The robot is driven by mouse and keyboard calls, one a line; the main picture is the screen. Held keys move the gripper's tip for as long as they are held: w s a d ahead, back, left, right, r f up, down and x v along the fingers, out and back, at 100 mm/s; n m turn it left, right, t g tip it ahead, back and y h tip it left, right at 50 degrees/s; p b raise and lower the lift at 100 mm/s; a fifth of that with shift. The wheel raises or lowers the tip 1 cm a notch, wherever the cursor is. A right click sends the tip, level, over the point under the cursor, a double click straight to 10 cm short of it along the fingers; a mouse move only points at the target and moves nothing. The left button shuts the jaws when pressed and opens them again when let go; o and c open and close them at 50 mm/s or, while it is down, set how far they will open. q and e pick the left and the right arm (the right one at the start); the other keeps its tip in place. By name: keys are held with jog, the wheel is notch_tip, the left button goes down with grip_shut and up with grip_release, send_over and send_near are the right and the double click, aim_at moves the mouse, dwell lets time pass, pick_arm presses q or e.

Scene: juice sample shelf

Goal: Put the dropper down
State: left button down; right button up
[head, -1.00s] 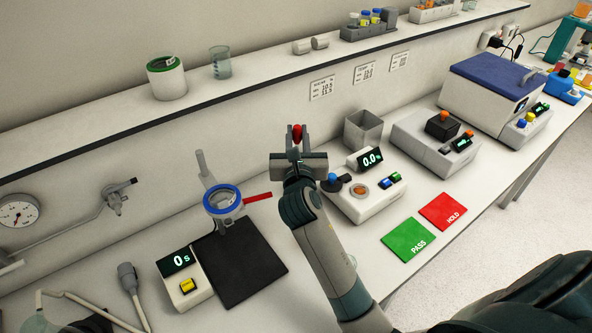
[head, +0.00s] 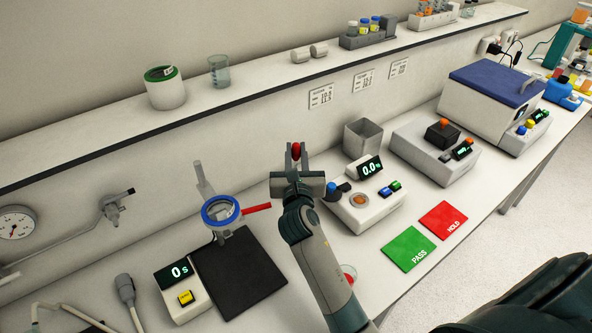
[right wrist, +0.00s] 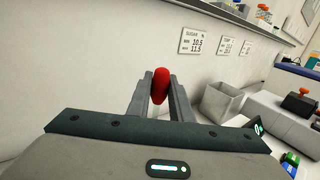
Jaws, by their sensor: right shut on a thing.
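The dropper shows as a red rubber bulb (head: 296,151) held upright between the fingers of my right gripper (head: 297,160). The bulb (right wrist: 161,85) also shows in the right wrist view, with a little of a pale tube below it; the rest is hidden behind the gripper. My right gripper (right wrist: 158,92) is shut on the dropper, in the air left of the small instrument reading 0.0 (head: 362,200) and the grey open bin (head: 363,136). My left gripper is not in view.
A stand with a blue-ringed funnel and red handle (head: 221,211) is left of the gripper, by a black mat (head: 240,274). A timer (head: 183,290) sits beside the mat. Green PASS (head: 408,248) and red HOLD (head: 443,221) pads lie right. A shelf (head: 120,131) runs behind.

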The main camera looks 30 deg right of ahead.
jog(key=shift+f, duration=0.75)
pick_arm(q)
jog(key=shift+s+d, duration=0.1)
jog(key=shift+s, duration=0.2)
pick_arm(e)
jog(key=shift+f, duration=0.15)
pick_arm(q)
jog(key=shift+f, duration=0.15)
pick_arm(e)
jog(key=shift+f, duration=1.8)
pick_arm(q)
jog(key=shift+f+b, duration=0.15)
jog(key=shift+b, duration=0.2)
pick_arm(e)
jog(key=shift+f, duration=0.3)
jog(key=o, duration=0.7)
